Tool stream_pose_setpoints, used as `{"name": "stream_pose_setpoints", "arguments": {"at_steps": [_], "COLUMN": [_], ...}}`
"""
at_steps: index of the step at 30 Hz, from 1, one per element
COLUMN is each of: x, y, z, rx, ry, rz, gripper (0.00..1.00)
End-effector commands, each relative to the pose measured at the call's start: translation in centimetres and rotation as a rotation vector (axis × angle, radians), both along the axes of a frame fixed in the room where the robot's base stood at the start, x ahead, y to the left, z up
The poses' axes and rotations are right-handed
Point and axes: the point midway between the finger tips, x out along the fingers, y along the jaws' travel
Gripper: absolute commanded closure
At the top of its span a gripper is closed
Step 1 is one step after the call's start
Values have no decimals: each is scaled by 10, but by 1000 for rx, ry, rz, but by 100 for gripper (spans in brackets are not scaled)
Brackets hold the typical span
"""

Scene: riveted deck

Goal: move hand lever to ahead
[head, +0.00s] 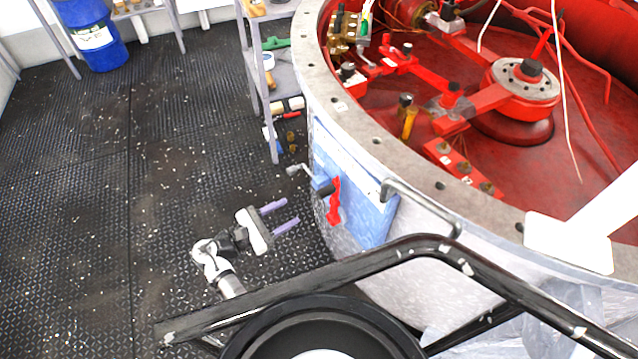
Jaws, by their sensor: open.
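My gripper (291,212) is open and empty, with two purple fingers pointing right. It is to the left of the curved white wall, apart from it in the picture. On that wall is a blue panel (372,208). A red upright piece (334,203) stands out from the panel, next to a dark blue block (322,187). A small grey crank-like handle (299,171) juts up and left from the block. I cannot tell which of these is the hand lever, and no position marking for ahead is legible.
A large round housing with a bolted grey rim (330,92) and red machinery (520,90) fills the right. A grey bar handle (420,205) is beside the panel. A black tubular rail (400,255) crosses the foreground. A shelf rack (270,75) stands behind; the left floor is clear.

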Motion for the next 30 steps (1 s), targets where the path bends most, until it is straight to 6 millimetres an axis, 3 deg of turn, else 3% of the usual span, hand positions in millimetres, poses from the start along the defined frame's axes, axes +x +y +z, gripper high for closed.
{"name": "stream_pose_setpoints", "arguments": {"at_steps": [5, 18, 24, 30], "x": [12, 64, 76, 79], "y": [-19, -91, -107, -111], "z": [1, 2, 0, 0], "rx": [-1, 0, 0, 0], "ry": [1, 1, 1, 0], "rz": [-4, -3, -1, 0], "gripper": [54, 54, 54, 54]}}
